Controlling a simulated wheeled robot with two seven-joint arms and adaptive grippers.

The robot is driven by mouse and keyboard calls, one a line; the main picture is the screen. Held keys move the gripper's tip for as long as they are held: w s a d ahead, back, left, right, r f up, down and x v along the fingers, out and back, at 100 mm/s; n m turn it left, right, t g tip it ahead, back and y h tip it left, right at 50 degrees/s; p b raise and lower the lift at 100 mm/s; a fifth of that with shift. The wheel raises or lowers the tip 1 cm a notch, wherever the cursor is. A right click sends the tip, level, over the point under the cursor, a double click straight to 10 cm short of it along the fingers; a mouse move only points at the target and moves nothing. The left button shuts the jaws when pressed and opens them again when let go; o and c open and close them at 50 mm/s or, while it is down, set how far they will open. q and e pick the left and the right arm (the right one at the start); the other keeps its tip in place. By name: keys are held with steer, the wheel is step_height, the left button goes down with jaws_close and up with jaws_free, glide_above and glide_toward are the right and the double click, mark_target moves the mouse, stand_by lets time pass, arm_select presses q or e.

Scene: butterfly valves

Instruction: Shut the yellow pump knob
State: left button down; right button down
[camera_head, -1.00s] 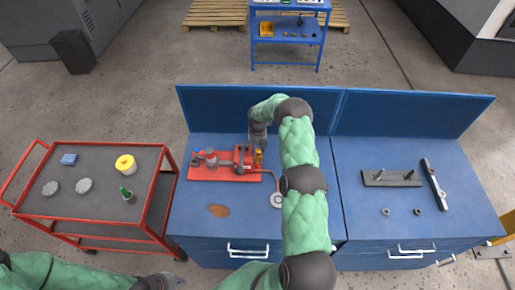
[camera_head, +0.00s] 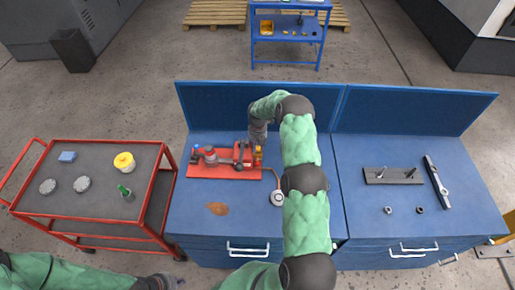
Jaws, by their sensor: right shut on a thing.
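The pump is a red base (camera_head: 215,172) with grey and dark parts, on the blue workbench. The small yellow knob (camera_head: 258,155) is at the right end of the pump, partly hidden by my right gripper. My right gripper (camera_head: 258,143) reaches down from above and behind onto the knob and is shut on it; its fingertips are small and partly hidden. My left gripper (camera_head: 165,281) is at the bottom edge, low and left of the bench, away from the pump; its fingers are too small to read.
A round gauge (camera_head: 277,198) on a hose lies right of the pump, beside my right arm. A brown stain (camera_head: 217,208) marks the bench. A red cart (camera_head: 100,213) with a yellow container (camera_head: 124,162) stands left. A dark plate (camera_head: 393,176) lies on the right bench.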

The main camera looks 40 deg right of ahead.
steer(key=c, duration=1.2)
jaws_free()
steer(key=shift+c, duration=0.2)
